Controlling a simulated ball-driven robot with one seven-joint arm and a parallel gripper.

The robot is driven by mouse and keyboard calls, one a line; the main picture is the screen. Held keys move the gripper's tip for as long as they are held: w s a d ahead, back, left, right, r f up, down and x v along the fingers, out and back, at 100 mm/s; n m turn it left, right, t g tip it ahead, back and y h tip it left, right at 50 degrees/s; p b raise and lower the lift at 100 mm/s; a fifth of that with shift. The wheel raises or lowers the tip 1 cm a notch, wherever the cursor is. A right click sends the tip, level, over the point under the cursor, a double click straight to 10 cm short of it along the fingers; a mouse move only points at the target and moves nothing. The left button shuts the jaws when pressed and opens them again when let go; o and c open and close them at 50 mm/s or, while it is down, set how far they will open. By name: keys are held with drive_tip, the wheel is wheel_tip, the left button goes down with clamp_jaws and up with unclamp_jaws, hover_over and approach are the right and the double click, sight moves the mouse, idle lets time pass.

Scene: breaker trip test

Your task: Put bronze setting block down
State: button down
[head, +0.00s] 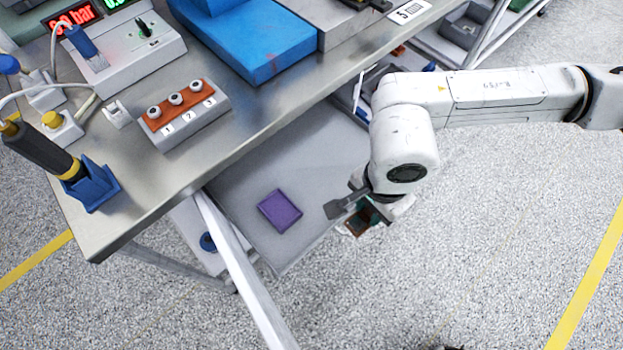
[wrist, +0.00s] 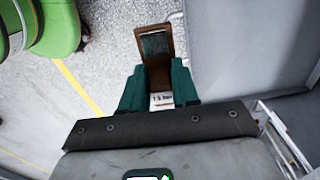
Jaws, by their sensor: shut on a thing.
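The bronze setting block (head: 357,224) shows as a small brown piece below my gripper (head: 366,208) in the head view, partly hidden by the wrist. In the wrist view the brown block (wrist: 154,70), with a dark end and a small white label, sits between the green fingers of my gripper (wrist: 158,88). The fingers are shut on it. In the head view, the block is to the right of the grey lower shelf (head: 245,165). In the wrist view it shows against the speckled floor, apart from the grey surface at right.
A purple pad (head: 280,211) lies on the lower shelf. The metal bench top (head: 130,190) overhangs the shelf and carries a three-knob block (head: 184,113), a blue block (head: 255,45) and a blue tool holder (head: 91,187). A white leg (head: 237,262) stands in front. Floor is open at right.

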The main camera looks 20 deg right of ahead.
drive_tip(key=shift+s+a+f, duration=0.25)
drive_tip(key=shift+s+f, duration=0.1)
drive_tip(key=shift+s, duration=0.05)
drive_tip(key=shift+w+f+n, duration=0.15)
drive_tip(key=shift+f+n, duration=0.05)
drive_tip(key=shift+n, duration=0.1)
drive_tip(key=w+d+f, duration=0.1)
drive_tip(key=w+f, duration=0.2)
drive_tip(key=w, duration=0.1)
drive_tip(key=w+f, duration=0.3)
drive_tip(key=w, duration=0.1)
drive_tip(key=w+d+f+b, duration=0.1)
drive_tip(key=w+f, duration=0.2)
drive_tip(key=w, duration=0.1)
drive_tip(key=shift+w+d, duration=0.2)
drive_tip(key=shift+d, duration=0.15)
drive_tip(key=shift+w+f, duration=0.15)
drive_tip(key=shift+f, duration=0.1)
drive_tip(key=shift+w+d+f, duration=0.1)
drive_tip(key=shift+f, duration=1.5)
drive_tip(key=shift+f, duration=0.1)
drive_tip(key=c, duration=0.8)
unclamp_jaws()
drive_tip(key=shift+b, duration=0.3)
drive_tip(key=shift+c, duration=0.2)
